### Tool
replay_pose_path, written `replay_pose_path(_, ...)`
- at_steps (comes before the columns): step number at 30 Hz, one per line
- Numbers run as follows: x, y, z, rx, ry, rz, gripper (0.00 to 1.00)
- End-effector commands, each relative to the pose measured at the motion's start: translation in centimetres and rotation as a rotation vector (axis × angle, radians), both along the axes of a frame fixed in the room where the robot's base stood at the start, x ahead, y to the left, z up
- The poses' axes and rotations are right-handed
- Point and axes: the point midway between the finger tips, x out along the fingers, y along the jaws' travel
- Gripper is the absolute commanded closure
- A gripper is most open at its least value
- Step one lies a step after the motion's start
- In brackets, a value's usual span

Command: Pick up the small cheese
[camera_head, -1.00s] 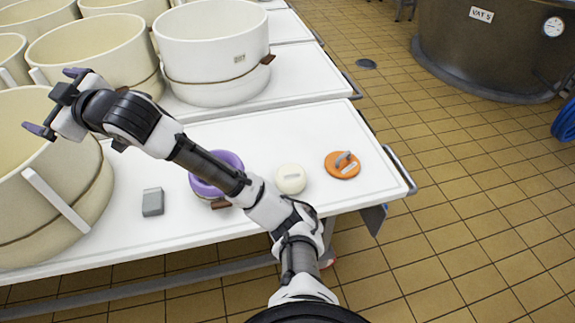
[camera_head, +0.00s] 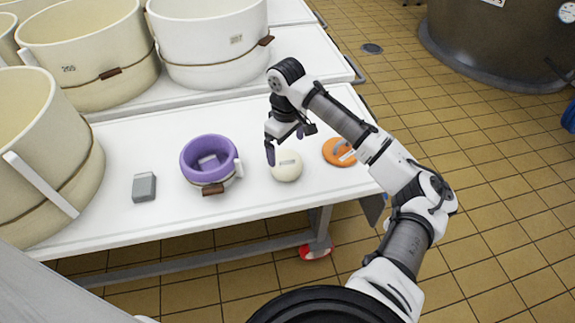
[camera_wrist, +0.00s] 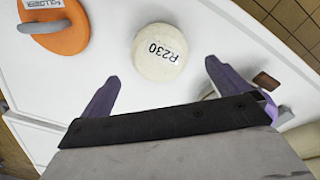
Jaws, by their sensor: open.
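The small cheese (camera_head: 287,166) is a round cream-white block on the white table, between the purple mould and the orange disc. In the wrist view the cheese (camera_wrist: 160,53) shows "R230" on its top and lies beyond my fingertips, roughly between their lines. My gripper (camera_head: 285,146) is open and empty, pointing down above the far side of the cheese. Its two purple fingers also show in the wrist view (camera_wrist: 162,78), spread apart with nothing between them.
A purple mould (camera_head: 190,165) with a grey block inside stands left of the cheese. An orange disc with a handle (camera_head: 345,158) lies close on the right. A grey block (camera_head: 144,187) and large cream vats (camera_head: 50,150) are farther left. The table's front strip is clear.

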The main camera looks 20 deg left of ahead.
Motion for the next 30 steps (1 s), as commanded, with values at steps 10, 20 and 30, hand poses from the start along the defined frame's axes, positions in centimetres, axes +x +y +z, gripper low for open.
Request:
replay_pose_path(10, 0.1, 0.0, -3.5, 0.001, -0.001, -0.001, 0.0)
replay_pose_path(20, 0.1, 0.2, -7.7, 0.002, -0.002, 0.0, 0.0)
replay_pose_path(30, 0.1, 0.2, -7.9, 0.003, -0.002, 0.0, 0.12)
